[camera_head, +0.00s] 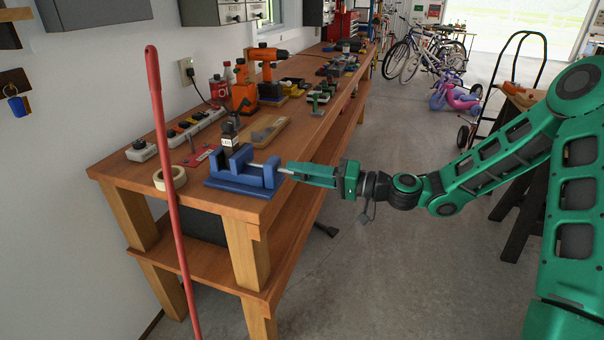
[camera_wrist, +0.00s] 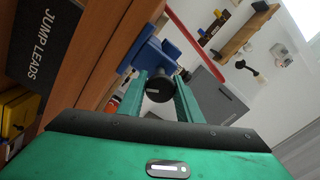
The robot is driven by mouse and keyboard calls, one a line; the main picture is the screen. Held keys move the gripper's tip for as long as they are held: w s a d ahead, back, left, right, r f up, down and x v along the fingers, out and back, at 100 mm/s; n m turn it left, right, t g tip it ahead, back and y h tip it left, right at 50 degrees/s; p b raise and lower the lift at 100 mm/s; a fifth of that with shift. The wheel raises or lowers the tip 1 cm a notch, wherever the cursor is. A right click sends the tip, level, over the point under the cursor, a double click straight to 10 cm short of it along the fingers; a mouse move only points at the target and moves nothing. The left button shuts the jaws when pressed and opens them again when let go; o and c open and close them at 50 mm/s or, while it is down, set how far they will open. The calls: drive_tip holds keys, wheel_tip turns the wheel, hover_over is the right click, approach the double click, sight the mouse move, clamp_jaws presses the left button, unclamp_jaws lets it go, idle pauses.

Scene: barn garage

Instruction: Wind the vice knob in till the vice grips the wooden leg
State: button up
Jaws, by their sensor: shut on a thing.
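A blue bench vice (camera_head: 232,184) sits at the near right corner of the wooden workbench, its screw pointing right toward me. My gripper (camera_head: 289,170) reaches in level from the right and is shut on the vice knob at the screw's end. In the wrist view the dark round knob (camera_wrist: 160,88) lies between the two green fingers of my gripper (camera_wrist: 160,97), with the blue vice (camera_wrist: 150,57) beyond it. The fingers mostly hide the knob in the head view. I cannot make out a wooden leg between the jaws.
The workbench (camera_head: 228,206) holds a tape roll (camera_head: 170,178), a power strip (camera_head: 195,126), an orange drill (camera_head: 268,58) and several other tools. A red pole (camera_head: 168,170) stands before its near end. Open concrete floor (camera_head: 400,270) lies right of the bench.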

drive_tip(key=shift+f, duration=0.15)
drive_tip(key=o, duration=0.8)
drive_tip(key=shift+d, duration=0.15)
drive_tip(key=v, duration=1)
drive_tip(key=shift+d, duration=0.3)
drive_tip(key=shift+s, duration=0.1)
